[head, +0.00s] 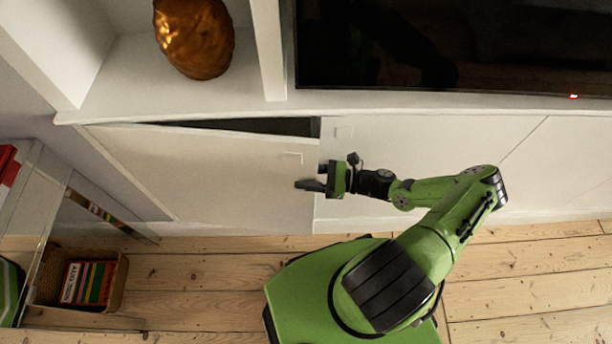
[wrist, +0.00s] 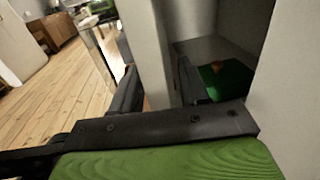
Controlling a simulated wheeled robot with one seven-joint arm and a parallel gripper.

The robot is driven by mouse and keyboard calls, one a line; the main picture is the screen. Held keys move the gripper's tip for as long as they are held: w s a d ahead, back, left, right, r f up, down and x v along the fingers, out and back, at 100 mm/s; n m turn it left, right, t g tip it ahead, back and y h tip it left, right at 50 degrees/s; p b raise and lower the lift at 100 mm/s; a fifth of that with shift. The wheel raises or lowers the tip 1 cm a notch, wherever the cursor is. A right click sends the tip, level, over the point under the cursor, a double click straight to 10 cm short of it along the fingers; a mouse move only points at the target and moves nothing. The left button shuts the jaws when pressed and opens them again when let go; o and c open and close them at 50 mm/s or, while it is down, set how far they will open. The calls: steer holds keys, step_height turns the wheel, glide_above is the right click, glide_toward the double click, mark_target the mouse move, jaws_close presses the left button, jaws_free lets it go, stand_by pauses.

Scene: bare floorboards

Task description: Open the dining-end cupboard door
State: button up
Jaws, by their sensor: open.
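My gripper (head: 314,178) is at the door's free right edge, below the handle. In the wrist view the door edge (wrist: 150,45) stands between the two open fingers of my gripper (wrist: 157,85), one finger on each side. Whether either finger touches the door cannot be told.
Inside the cupboard is a green object (wrist: 226,82) with an orange top. A closed white door (head: 410,150) adjoins on the right. A TV (head: 430,45) and a bronze-coloured ornament (head: 194,38) are above. A book basket (head: 112,292) stands at lower left, with bare floorboards (head: 190,300) beside it.

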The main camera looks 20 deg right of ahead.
steer(key=shift+a, duration=0.1)
steer(key=shift+c, duration=0.2)
jaws_close()
